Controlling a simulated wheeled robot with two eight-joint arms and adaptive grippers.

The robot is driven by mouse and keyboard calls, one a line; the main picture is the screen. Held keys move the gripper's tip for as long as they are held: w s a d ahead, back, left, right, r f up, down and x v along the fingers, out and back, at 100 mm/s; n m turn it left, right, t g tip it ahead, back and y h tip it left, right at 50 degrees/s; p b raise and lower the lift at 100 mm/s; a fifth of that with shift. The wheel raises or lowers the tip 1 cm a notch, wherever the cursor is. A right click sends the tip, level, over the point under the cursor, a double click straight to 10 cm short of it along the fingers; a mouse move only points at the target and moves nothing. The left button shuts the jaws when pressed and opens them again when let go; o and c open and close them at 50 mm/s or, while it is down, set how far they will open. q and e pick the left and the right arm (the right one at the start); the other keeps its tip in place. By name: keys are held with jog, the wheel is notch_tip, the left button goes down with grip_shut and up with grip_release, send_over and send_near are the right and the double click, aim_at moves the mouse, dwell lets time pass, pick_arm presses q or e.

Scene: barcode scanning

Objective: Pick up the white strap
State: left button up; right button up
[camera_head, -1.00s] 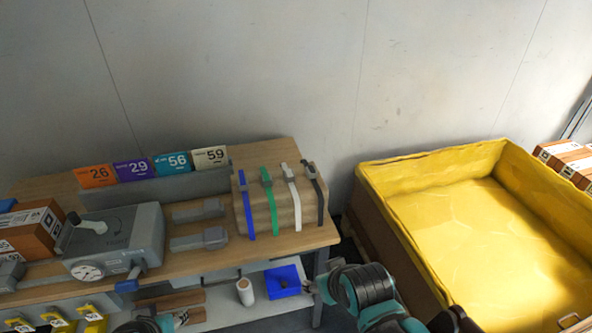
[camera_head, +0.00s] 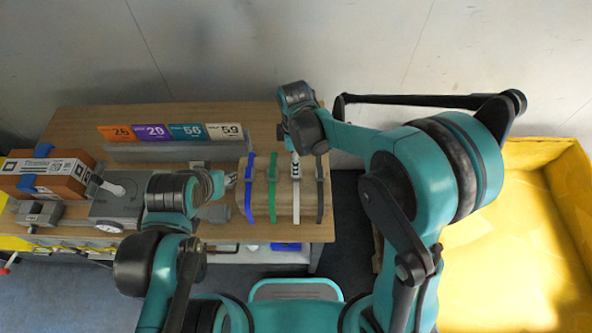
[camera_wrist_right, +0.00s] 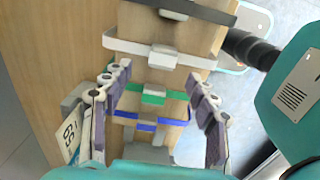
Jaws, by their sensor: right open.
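The white strap (camera_head: 296,207) is wrapped around a tan block between the green strap (camera_head: 273,190) and the black strap (camera_head: 320,190). In the right wrist view the white strap (camera_wrist_right: 185,58) crosses the block just beyond my fingertips. My right gripper (camera_head: 295,172) is above the block at the white strap, hiding part of it. In the right wrist view my right gripper (camera_wrist_right: 158,73) is open and empty, its fingers to either side of the block. My left gripper (camera_head: 229,181) is left of the blue strap (camera_head: 250,200); its jaw state is unclear.
The tan block (camera_head: 285,205) stands near the right end of the wooden table (camera_head: 160,113). A card holder with numbered cards (camera_head: 225,132) is behind. A grey device (camera_head: 113,205) and brown box (camera_head: 60,175) are left. A yellow-lined bin (camera_head: 530,240) is right.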

aim_at(296, 184)
notch_tip(296, 184, down, 7)
jog(key=shift+s+d+r+b, duration=0.15)
jog(key=shift+b, duration=0.5)
grip_shut()
